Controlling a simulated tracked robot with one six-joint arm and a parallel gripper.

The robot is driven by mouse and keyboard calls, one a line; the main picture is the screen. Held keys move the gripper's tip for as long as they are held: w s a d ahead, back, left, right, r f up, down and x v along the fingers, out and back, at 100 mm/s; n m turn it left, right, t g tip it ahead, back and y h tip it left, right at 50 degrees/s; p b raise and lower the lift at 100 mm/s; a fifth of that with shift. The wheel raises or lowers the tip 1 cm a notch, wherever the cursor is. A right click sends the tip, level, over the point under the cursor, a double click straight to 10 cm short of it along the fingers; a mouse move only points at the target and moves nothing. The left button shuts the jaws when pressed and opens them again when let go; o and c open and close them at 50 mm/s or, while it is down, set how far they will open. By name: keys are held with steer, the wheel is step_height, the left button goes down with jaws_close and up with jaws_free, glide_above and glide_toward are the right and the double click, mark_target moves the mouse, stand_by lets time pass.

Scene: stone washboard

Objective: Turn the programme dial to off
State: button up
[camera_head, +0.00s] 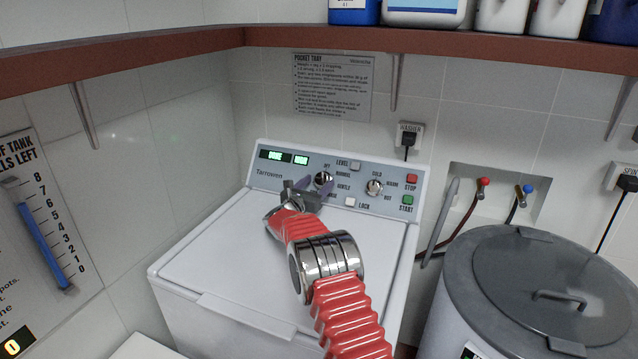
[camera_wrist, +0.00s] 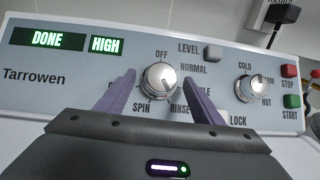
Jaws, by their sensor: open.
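The programme dial (camera_wrist: 160,82) is a round silver knob on the washer's grey panel, ringed by the words OFF, NORMAL, SPIN and RINSE and others partly covered. A pale patch sits on its upper right side, toward NORMAL; I cannot tell whether this is its pointer. In the head view the dial (camera_head: 323,178) shows just beyond my gripper (camera_head: 303,192). In the wrist view my gripper (camera_wrist: 158,88) is open, with one purple finger on each side of the dial. It holds nothing; whether a finger touches the dial is unclear.
The panel (camera_head: 270,177) displays DONE and HIGH. A temperature dial (camera_head: 374,188), the red STOP (camera_head: 412,179) and green START (camera_head: 408,200) buttons, and LEVEL (camera_head: 356,166) and LOCK (camera_head: 350,202) buttons are close by. A shelf (camera_head: 440,42) runs above; a lidded drum (camera_head: 550,280) stands right.

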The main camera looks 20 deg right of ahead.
steer(key=shift+w+d, duration=0.45)
steer(key=shift+c, duration=0.4)
steer(key=c, duration=1)
steer(key=shift+o, duration=0.2)
